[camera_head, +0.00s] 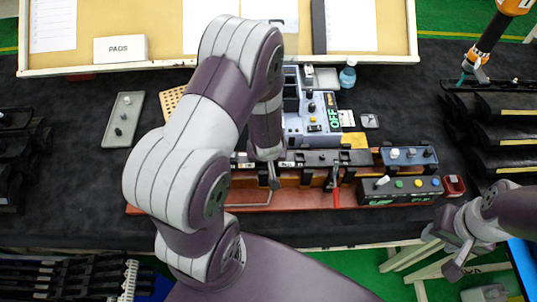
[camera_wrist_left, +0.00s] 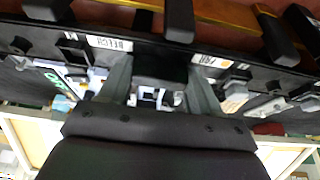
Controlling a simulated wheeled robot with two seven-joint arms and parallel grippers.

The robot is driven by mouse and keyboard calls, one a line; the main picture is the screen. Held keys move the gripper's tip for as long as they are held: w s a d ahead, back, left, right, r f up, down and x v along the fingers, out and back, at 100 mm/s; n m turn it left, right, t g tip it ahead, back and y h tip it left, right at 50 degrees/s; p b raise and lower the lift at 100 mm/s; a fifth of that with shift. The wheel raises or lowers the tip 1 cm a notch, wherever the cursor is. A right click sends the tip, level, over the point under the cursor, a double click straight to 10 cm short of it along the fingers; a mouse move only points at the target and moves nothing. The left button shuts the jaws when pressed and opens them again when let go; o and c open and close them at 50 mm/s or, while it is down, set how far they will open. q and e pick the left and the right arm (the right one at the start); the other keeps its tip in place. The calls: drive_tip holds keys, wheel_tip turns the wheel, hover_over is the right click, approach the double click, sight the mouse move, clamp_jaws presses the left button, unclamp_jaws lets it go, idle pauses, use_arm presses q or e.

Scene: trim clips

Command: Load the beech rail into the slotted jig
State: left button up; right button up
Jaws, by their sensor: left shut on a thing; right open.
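A long black rail (camera_head: 350,157) with a white label reading BEECH lies lengthwise along the slotted jig (camera_head: 300,198), which has a red-brown base. In the left wrist view the rail (camera_wrist_left: 150,51) crosses the picture, with several black blocks and an orange-brown strip beyond it. My left gripper (camera_head: 270,172) is over the jig's left half. In the wrist view its two fingers (camera_wrist_left: 160,72) are shut on the rail's middle part. I cannot tell how deep the rail sits in the slots. My right gripper (camera_head: 446,248) is open and empty at the lower right, apart from the jig.
A red-handled clamp (camera_head: 335,190) stands at the jig's front. A button box (camera_head: 400,190) is at its right end, and a grey device (camera_head: 315,120) with a green OFF display stands behind it.

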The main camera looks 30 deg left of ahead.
use_arm(q)
drive_tip(key=o, duration=1.6)
drive_tip(key=shift+s+a, duration=0.1)
drive_tip(key=p+v, duration=0.4)
drive_tip(key=v, duration=0.8)
drive_tip(key=shift+s+r, duration=0.1)
drive_tip(key=shift+r, duration=0.2)
